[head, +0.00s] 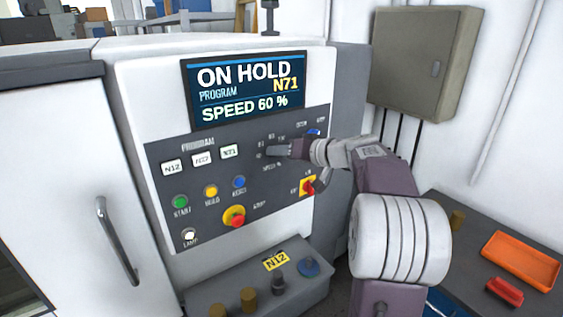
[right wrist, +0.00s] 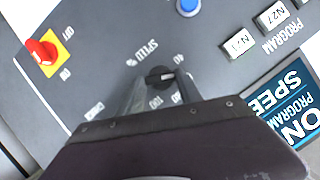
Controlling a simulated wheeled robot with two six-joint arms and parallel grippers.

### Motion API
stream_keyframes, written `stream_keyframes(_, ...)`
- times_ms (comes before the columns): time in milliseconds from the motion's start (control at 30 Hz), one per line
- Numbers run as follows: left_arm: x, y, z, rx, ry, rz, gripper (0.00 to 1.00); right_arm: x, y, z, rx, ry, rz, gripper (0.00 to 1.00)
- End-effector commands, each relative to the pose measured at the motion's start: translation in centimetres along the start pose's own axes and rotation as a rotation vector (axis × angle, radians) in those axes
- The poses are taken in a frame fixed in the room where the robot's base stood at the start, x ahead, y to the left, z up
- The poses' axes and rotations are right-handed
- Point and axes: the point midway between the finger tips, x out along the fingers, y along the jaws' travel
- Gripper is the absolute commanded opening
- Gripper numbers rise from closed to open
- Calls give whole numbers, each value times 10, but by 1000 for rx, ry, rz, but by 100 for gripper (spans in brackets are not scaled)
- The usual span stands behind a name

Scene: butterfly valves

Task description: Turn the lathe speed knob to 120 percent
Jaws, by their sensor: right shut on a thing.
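The dark speed knob (right wrist: 158,76) shows in the right wrist view, with a "SPEED %" label beside it and a ring of numbers around it. My right gripper (right wrist: 160,88) is shut on this knob, one finger on each side. In the head view my right gripper (head: 279,151) reaches the panel from the right and hides most of the knob. The lathe display (head: 247,88) reads "ON HOLD", "PROGRAM N71" and "SPEED 60 %". My left gripper is not in view.
Program buttons (head: 200,160), a green start button (head: 181,202), a yellow button (head: 211,191), a blue button (head: 238,182) and a red-and-yellow stop button (head: 235,217) share the panel. A red rotary switch (head: 308,187) sits just below my right gripper. An orange tray (head: 521,260) lies at the right.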

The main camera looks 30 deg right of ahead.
Motion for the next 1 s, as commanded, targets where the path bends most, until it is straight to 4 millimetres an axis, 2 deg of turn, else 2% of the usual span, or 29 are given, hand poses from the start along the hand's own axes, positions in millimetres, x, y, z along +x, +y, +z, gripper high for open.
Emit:
stream_keyframes(33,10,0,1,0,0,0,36,1,4,2,36,5,-14,1)
stream_keyframes(100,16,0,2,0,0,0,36,1,5,3,98,5,-40,1)
stream_keyframes(1000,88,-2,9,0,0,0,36,3,12,7,890,6,-371,1)
